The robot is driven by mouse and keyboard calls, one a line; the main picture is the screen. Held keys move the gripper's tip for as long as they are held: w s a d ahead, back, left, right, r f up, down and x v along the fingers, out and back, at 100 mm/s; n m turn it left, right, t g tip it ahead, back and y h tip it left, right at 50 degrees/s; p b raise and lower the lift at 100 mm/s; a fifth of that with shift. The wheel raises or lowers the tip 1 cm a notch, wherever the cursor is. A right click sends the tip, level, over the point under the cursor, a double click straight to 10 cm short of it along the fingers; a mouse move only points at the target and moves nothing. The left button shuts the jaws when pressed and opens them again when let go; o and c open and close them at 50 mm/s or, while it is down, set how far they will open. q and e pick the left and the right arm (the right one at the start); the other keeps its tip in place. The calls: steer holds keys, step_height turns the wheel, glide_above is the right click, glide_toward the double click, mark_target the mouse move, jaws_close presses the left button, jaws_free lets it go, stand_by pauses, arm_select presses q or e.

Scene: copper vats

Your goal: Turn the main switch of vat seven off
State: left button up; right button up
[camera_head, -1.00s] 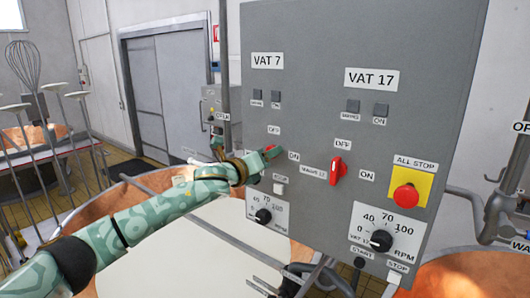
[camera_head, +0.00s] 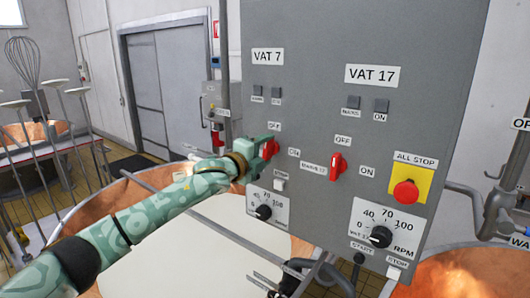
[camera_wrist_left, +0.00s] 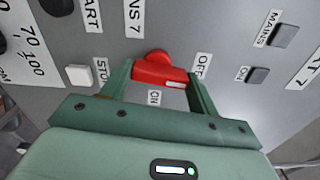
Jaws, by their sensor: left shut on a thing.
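The red main switch of vat 7 (camera_head: 270,149) sits on the grey panel under the VAT 7 plate (camera_head: 267,57). OFF is above it and ON to its right. My left gripper (camera_head: 262,153) is shut on this switch and hides part of it. In the left wrist view the red handle (camera_wrist_left: 160,71) lies between my two fingers (camera_wrist_left: 158,82). Its white-marked end lies between the OFF label (camera_wrist_left: 200,65) and the ON label (camera_wrist_left: 154,97), apparently nearer OFF. My right gripper is not in view.
The similar red switch of vat 17 (camera_head: 336,166) is close on the right, upright toward its OFF label. A red ALL STOP button (camera_head: 405,191) and a speed dial (camera_head: 380,237) are further right. A copper vat (camera_head: 85,212) stands below my left arm.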

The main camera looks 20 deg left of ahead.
arm_select(q)
steer(key=shift+a+n, duration=0.1)
steer(key=shift+n, duration=0.6)
steer(key=o, duration=1)
steer(key=shift+a, duration=0.1)
steer(key=shift+s+f, duration=0.1)
steer(key=shift+s, duration=0.15)
steer(key=b+v, duration=0.5)
steer(key=v, duration=1.1)
